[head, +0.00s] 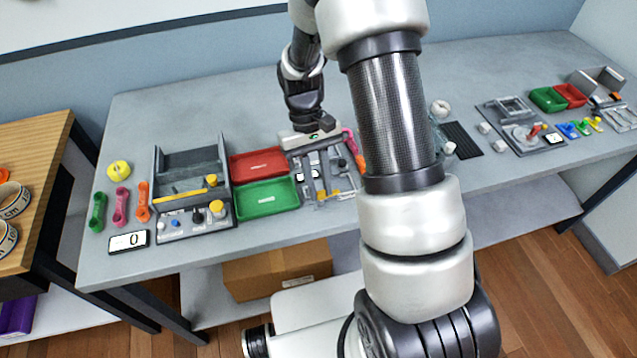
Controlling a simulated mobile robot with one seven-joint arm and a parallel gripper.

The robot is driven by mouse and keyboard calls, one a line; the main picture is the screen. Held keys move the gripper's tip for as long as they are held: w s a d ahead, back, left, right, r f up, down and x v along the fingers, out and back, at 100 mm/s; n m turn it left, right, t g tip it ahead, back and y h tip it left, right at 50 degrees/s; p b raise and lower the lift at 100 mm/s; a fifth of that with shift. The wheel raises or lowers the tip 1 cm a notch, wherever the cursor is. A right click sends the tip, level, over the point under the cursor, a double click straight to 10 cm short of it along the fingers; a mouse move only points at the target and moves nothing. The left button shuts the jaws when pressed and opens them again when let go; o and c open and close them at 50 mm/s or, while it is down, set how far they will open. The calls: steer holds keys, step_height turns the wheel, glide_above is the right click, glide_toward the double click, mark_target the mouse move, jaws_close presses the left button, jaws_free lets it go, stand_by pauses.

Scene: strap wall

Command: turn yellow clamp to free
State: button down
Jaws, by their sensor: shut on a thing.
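My gripper (311,148) is low over the back of a grey frame fixture (327,178) in the middle of the bench. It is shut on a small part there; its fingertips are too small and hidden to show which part. Small yellow pieces (321,195) show at the front of this fixture, apart from the gripper. I cannot tell which yellow piece is the clamp or how it is turned. My forearm hides the area just right of the fixture.
A red tray (258,153) and a green tray (243,211) lie left of the fixture. Farther left stands a grey stand with a yellow bar (184,195) and knobs. A display (129,241) and coloured handles (121,206) lie beside it. More fixtures stand at the right.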

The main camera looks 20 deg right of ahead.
steer(key=shift+m+y, duration=0.3)
steer(key=shift+m, duration=0.4)
steer(key=c, duration=1.6)
jaws_free()
steer(key=shift+o, duration=0.2)
steer(key=shift+r, duration=0.1)
steer(key=v, duration=1.7)
steer(key=shift+r+p, duration=0.2)
steer(key=shift+p, duration=0.25)
steer(key=shift+d+r, duration=0.1)
